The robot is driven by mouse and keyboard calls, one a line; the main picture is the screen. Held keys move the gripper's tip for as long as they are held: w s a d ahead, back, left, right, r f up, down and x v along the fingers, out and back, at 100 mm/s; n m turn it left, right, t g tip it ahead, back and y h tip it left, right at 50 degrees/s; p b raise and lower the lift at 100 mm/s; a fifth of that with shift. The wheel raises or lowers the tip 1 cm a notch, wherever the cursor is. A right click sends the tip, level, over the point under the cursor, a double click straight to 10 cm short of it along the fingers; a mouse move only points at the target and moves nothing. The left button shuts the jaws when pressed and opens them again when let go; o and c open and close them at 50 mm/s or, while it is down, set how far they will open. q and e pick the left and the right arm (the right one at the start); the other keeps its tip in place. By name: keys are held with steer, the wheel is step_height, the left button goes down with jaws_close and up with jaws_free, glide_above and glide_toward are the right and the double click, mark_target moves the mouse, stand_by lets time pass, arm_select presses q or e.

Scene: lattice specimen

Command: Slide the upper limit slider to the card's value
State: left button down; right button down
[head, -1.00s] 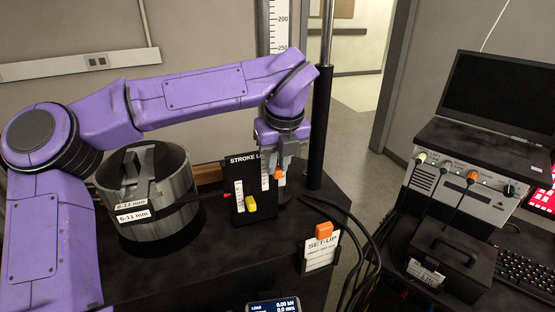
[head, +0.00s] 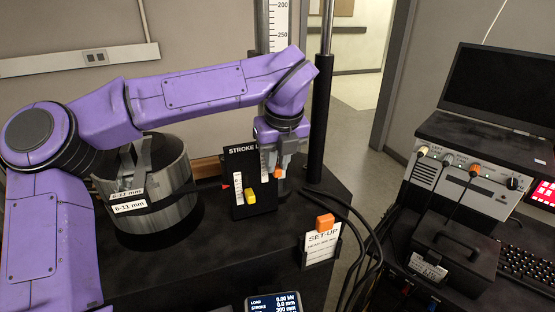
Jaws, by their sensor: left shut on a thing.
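The black stroke limit panel (head: 232,165) stands upright on the dark bench, with two white scales. A yellow slider knob (head: 251,197) sits low on the left scale. An orange slider knob (head: 278,173) is at the right scale, higher than the yellow one. My left gripper (head: 279,168) reaches down from above and is shut on the orange knob; its fingers hide part of the right scale. The set-up card (head: 320,248) stands in a holder to the right, with an orange piece (head: 324,221) on top; its smaller text is too small to read. My right gripper is out of view.
A metal cylinder (head: 165,205) labelled 6-11 mm stands left of the panel. A dark column (head: 321,130) rises behind the panel. Black cables (head: 365,240) run right of the card.

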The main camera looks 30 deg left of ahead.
arm_select(q)
steer(key=shift+f, duration=0.1)
steer(key=c, duration=1.3)
jaws_free()
steer(key=o, duration=0.3)
steer(key=shift+w+a, duration=0.15)
steer(key=shift+p+v, duration=0.55)
steer(key=shift+v, duration=0.35)
steer(key=p+v, duration=0.2)
steer(key=v, duration=0.2)
